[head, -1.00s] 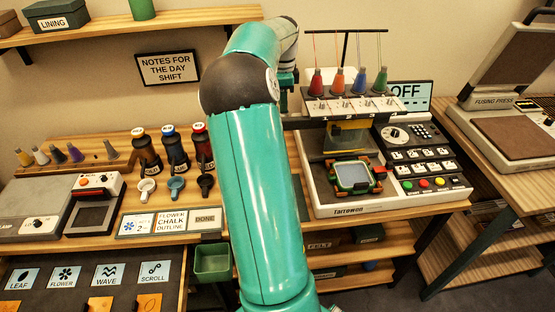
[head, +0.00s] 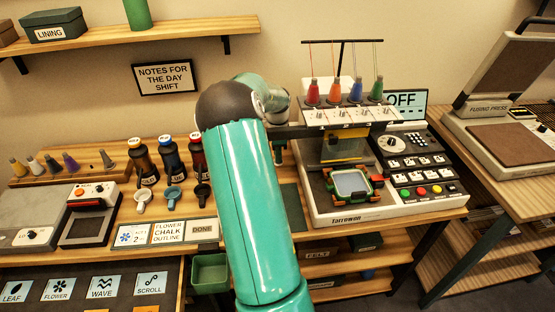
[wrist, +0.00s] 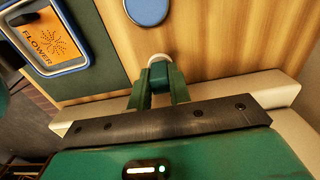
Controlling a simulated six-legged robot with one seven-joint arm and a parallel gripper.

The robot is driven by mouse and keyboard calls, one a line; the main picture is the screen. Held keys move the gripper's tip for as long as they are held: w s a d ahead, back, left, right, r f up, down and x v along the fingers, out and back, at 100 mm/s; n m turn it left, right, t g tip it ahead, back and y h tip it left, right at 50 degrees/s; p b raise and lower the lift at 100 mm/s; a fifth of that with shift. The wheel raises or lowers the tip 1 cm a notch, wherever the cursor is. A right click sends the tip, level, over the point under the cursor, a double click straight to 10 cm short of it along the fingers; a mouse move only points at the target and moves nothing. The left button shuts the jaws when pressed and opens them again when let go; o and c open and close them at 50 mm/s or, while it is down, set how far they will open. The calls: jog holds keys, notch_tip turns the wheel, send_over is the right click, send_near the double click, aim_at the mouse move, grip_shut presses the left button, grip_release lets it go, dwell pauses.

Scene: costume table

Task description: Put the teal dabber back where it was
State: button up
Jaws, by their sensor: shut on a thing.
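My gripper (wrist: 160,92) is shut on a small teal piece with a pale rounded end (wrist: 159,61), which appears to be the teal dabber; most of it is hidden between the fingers. In the head view my gripper (head: 279,152) hangs low behind my arm, left of the embroidery machine, and what it holds is too small to make out. Below it in the wrist view are bare wood and a blue round disc (wrist: 147,8). A blue-framed plate marked FLOWER (wrist: 50,38) lies on a dark green mat (wrist: 98,62) at the upper left.
The embroidery machine (head: 345,209) stands right of my arm. My arm hides part of the table.

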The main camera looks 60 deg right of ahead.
jog(key=shift+f, duration=1.6)
jog(key=shift+f, duration=0.1)
jog(key=o, duration=0.9)
notch_tip(320, 180, up, 12)
jog(key=shift+r, duration=0.1)
